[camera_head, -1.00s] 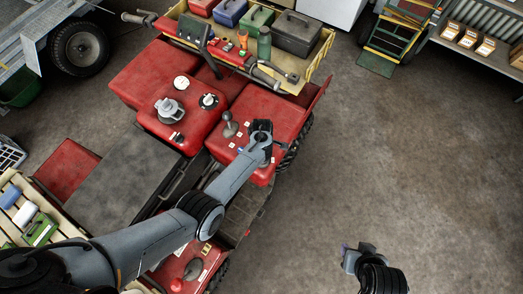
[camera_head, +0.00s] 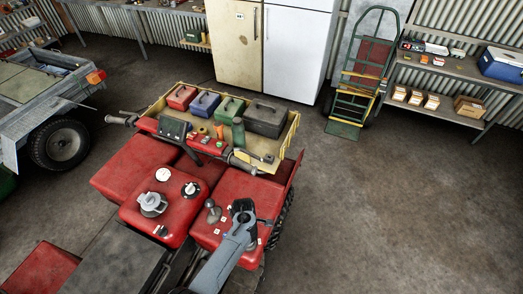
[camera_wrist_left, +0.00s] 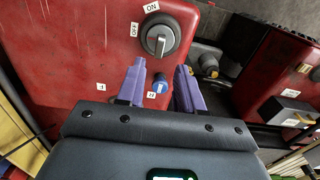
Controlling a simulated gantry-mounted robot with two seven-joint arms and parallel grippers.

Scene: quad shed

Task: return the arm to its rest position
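My left gripper (camera_head: 243,207) is over the red quad's right-hand body panel (camera_head: 241,187), beside the black-knobbed lever (camera_head: 212,212). In the left wrist view, its two purple fingers (camera_wrist_left: 158,80) are spread apart with nothing gripped. A small blue knob (camera_wrist_left: 160,86) shows on the red panel beyond the gap between them. A grey rotary switch (camera_wrist_left: 160,38) with ON and OFF labels is just past the fingertips, apart from them. My right gripper is in neither current view.
A trailer (camera_head: 45,95) stands at left. Fridges (camera_head: 235,40), a hand truck (camera_head: 350,95) and a shelf (camera_head: 455,70) line the back. The floor at right (camera_head: 400,210) is clear.

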